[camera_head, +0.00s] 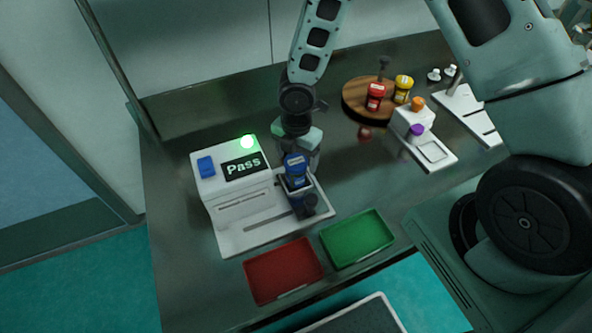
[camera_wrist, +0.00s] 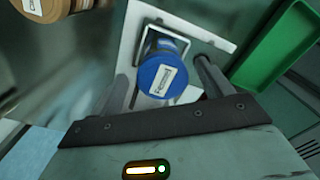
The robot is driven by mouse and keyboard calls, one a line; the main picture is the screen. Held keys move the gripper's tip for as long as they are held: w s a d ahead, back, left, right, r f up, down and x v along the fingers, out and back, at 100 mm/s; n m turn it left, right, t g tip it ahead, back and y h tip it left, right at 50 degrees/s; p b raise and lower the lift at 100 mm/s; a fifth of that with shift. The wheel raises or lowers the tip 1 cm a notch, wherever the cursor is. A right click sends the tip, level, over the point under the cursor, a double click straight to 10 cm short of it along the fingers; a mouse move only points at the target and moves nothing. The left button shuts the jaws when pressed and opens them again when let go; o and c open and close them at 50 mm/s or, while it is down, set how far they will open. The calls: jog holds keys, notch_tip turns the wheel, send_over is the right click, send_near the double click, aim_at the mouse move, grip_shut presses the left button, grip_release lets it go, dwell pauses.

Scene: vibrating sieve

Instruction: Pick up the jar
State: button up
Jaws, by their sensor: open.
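A blue-lidded jar (camera_head: 295,167) stands on the plate of the white machine (camera_head: 230,238), at its right side. In the wrist view the jar's blue lid (camera_wrist: 163,78) with a white label faces the camera. My gripper (camera_head: 300,195) is at the jar in the head view and partly covers it. In the wrist view the two fingers (camera_wrist: 165,82) are apart, one on each side of the jar. I cannot tell whether either finger touches it. The jar's lower part is mostly hidden.
The machine shows a green light and a "Pass" display (camera_head: 243,166). A red tray (camera_head: 284,270) and a green tray (camera_head: 357,239) lie in front. A round wooden board (camera_head: 352,101) with red and yellow jars stands at the back. A white device (camera_head: 432,150) stands to the right.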

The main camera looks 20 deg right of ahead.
notch_tip(320, 180, down, 4)
jog(key=shift+s, duration=0.15)
jog(key=c, duration=1.2)
jog(key=shift+r, duration=0.1)
